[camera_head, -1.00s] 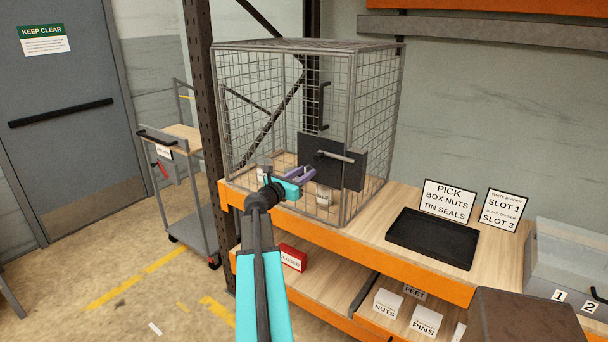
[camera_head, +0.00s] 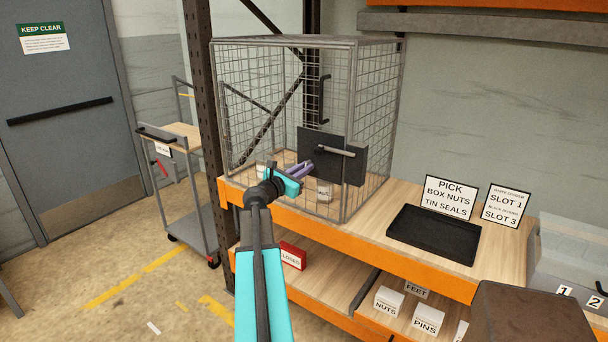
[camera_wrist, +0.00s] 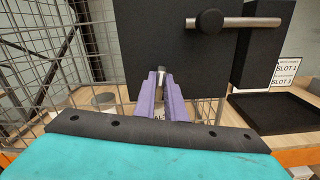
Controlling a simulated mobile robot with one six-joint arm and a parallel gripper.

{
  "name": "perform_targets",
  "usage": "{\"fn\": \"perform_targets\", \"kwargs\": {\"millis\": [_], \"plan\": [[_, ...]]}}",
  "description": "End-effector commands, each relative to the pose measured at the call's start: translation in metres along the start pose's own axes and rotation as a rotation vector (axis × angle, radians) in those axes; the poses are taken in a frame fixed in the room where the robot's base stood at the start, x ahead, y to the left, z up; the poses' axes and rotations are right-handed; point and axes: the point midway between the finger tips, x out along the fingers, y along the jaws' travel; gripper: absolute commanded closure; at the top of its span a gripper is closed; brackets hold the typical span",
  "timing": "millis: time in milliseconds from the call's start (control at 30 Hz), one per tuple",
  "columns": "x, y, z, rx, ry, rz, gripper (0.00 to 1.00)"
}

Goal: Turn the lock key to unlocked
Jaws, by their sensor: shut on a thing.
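The cage (camera_head: 349,120) carries a black lock plate (camera_head: 318,140) on its front, also in the wrist view (camera_wrist: 150,35). A silver bar handle (camera_head: 336,152) with a black round hub lies level across it; in the wrist view the bar (camera_wrist: 250,22) is above and right of my fingers. My gripper (camera_head: 304,168) is at the plate's lower left edge. In the wrist view its purple fingers (camera_wrist: 161,84) are shut on a small silver piece (camera_wrist: 161,76), apparently the lock key, near the plate's lower edge. The fingers hide most of it, so its angle cannot be told.
The black tray (camera_head: 432,236) lies on the bench right of the cage, with signs behind it. Cups stand inside the cage behind the mesh. A trolley (camera_head: 185,190) stands to the left. Small boxes and a red sign (camera_head: 292,256) are on the lower shelf.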

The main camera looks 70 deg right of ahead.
Motion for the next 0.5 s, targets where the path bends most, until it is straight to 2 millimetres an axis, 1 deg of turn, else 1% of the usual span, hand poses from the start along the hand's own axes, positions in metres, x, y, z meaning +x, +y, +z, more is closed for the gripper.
{"fn": "perform_targets", "kwargs": {"millis": [33, 500], "plan": [[0.0001, -0.0009, -0.0051, 0.035, -0.001, 0.001, 1.00], [0.0003, -0.0030, -0.0057, 0.421, -0.002, 0.001, 1.00]]}}
